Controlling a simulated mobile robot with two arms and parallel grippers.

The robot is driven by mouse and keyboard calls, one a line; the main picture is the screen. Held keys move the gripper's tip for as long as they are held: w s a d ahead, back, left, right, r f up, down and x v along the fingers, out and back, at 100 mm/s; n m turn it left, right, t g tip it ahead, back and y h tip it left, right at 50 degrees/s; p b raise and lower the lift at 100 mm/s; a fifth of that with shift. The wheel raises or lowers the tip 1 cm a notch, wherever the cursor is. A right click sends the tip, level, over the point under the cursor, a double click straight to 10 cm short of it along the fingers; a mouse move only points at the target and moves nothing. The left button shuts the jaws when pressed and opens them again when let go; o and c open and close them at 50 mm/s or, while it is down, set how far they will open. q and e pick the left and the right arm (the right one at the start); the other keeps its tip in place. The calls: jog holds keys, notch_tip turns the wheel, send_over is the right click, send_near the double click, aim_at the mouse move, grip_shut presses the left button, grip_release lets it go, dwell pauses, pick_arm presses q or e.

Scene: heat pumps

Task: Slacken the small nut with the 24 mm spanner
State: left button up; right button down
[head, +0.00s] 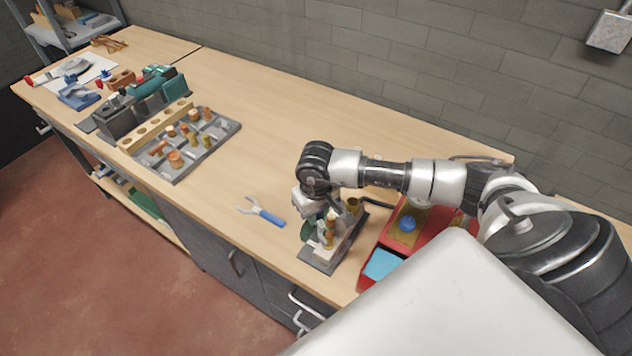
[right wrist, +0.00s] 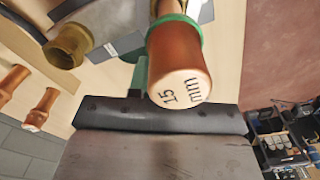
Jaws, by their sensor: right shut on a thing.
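My right gripper (head: 318,218) is at the small fixture (head: 322,258) near the bench's front edge. It is shut on a green tool (head: 307,230), which appears to be a spanner. In the right wrist view its green end (right wrist: 188,40) lies around or against a copper pipe (right wrist: 175,65) marked "15 mm". The jaws and the small nut are mostly hidden, and I cannot read a size on the green tool. My left gripper is out of view.
A red tray (head: 367,284) with a light blue compartment stands right of the fixture. A brass fitting (right wrist: 66,48) is beside the pipe. A grey tray (head: 222,137) of copper and brass fittings stands farther left. The bench middle (head: 300,120) is clear.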

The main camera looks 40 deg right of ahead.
jog(key=shift+a+n+b, duration=0.35)
jog(key=shift+n+b, duration=0.35)
jog(key=shift+b, duration=0.25)
